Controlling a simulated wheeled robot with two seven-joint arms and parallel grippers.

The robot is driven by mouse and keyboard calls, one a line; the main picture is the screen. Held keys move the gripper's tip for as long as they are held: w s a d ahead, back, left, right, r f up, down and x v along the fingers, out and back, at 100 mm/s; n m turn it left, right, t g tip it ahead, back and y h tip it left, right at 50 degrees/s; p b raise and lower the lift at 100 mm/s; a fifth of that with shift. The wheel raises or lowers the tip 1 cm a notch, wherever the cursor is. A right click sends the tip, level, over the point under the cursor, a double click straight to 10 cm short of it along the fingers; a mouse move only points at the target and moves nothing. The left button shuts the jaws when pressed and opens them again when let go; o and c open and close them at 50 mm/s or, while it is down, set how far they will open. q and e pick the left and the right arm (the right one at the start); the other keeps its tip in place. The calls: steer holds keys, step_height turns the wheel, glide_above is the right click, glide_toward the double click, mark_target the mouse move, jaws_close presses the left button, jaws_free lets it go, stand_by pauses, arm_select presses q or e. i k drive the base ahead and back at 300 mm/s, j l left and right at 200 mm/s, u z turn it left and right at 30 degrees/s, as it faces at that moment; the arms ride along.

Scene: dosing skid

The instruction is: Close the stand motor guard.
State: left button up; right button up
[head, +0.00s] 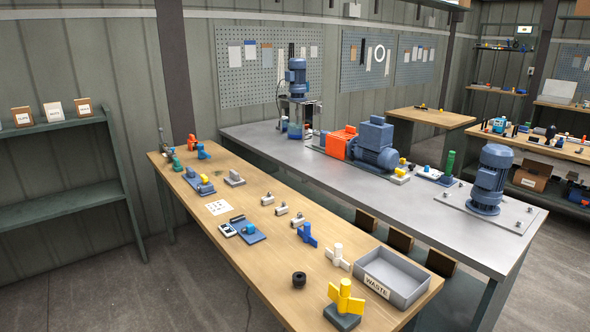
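An orange guard (341,142) sits on the grey metal bench beside a blue horizontal motor (375,145), on the motor's left. I cannot tell at this size whether this guard is open or shut. An upright blue motor (296,77) stands on a metal stand (299,115) at the bench's far end, and no clear guard can be made out on it. Another upright blue motor (490,180) stands on a flat plate at the bench's near right end. Neither of my grippers is in view.
A long wooden table (215,235) in front holds several small parts, a yellow-handled valve (346,298) and a grey waste tray (393,278). A green shelf (60,125) stands at the left. Open floor (110,290) lies at the lower left.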

mark_target(317, 106)
steer(key=i+l+u, duration=0.25)
steer(key=l+u, duration=0.15)
steer(key=l, duration=2.25)
steer(key=l+u, duration=0.4)
steer(key=l, duration=2.2)
steer(key=l+u, duration=0.35)
steer(key=l, duration=2.2)
steer(key=i+l+u, duration=0.2)
steer(key=l, duration=1.05)
steer(key=l+u, duration=0.15)
steer(key=l, duration=1.1)
steer(key=i+l+u, duration=0.15)
steer(key=i+l, duration=0.3)
steer(key=i+l+u, duration=0.15)
steer(key=i+l, duration=0.25)
steer(key=l, duration=0.15)
steer(key=i+l+u, duration=0.1)
steer(key=i+l, duration=0.3)
steer(key=l, duration=0.2)
